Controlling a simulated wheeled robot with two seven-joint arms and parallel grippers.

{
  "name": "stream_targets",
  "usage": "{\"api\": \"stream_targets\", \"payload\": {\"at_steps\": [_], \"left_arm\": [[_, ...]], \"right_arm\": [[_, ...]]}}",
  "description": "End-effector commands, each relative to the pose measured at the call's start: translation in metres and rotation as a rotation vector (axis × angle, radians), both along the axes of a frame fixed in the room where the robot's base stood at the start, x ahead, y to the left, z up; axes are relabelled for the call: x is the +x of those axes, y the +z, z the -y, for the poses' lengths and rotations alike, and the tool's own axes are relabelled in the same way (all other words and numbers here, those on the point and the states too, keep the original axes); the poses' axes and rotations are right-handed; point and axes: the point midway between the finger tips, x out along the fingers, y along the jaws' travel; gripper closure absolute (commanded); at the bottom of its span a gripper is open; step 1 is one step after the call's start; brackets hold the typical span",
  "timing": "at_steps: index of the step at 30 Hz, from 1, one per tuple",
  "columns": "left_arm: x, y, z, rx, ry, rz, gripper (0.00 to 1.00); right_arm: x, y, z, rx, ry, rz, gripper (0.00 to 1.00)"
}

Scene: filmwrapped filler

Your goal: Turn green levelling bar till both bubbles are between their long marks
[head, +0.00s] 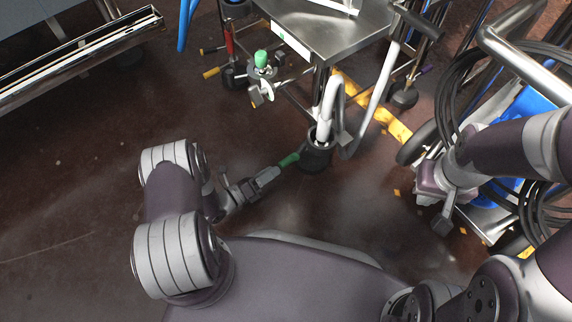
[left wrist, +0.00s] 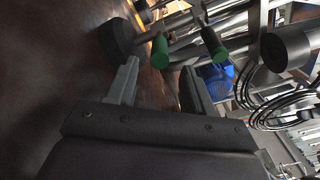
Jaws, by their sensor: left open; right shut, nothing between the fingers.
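A green bar end (head: 288,160) shows in the head view low beside the steel cart, just beyond my left gripper (head: 268,175). In the left wrist view two green-ended bars show, one (left wrist: 159,50) ahead of the gap between my open left fingers (left wrist: 160,72), the other (left wrist: 213,42) to its right. The fingers look apart from both; nothing is between them. I cannot tell which is the levelling bar. No bubbles or long marks can be made out. My right gripper (head: 442,218) is shut and empty, low at the right.
A steel cart (head: 345,30) stands at the top centre, with a green-topped fitting (head: 261,58) left of it. Coiled black cables (head: 452,88) and a tubular frame crowd the right. A steel rail (head: 85,58) crosses the upper left. The floor at left is clear.

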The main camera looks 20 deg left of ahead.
Motion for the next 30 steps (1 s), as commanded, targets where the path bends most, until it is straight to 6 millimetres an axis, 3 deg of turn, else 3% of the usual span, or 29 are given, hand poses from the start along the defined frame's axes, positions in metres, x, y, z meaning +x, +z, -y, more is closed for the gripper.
{"api": "stream_targets", "payload": {"at_steps": [3, 9, 20, 21, 25, 30], "left_arm": [[0.021, -0.005, 0.017, 0.001, -0.004, 0.002, 0.48], [0.044, -0.003, 0.034, 0.0, 0.0, 0.0, 0.48], [0.051, 0.0, 0.039, 0.0, 0.002, -0.001, 0.48], [0.051, 0.0, 0.038, 0.0, 0.002, -0.001, 0.55], [0.051, 0.0, 0.038, 0.0, 0.002, -0.001, 0.97], [0.05, 0.0, 0.039, 0.0, 0.003, -0.001, 1.0]], "right_arm": [[0.0, -0.017, 0.0, 0.0, 0.0, -0.001, 1.0], [0.0, -0.028, 0.0, 0.0, 0.0, -0.001, 1.0], [0.0, -0.028, 0.0, 0.0, 0.0, -0.001, 1.0], [0.0, -0.028, 0.0, 0.0, 0.0, -0.001, 1.0], [0.0, -0.028, 0.0, 0.0, 0.0, -0.001, 1.0], [0.0, -0.028, 0.0, 0.0, 0.0, -0.001, 1.0]]}}
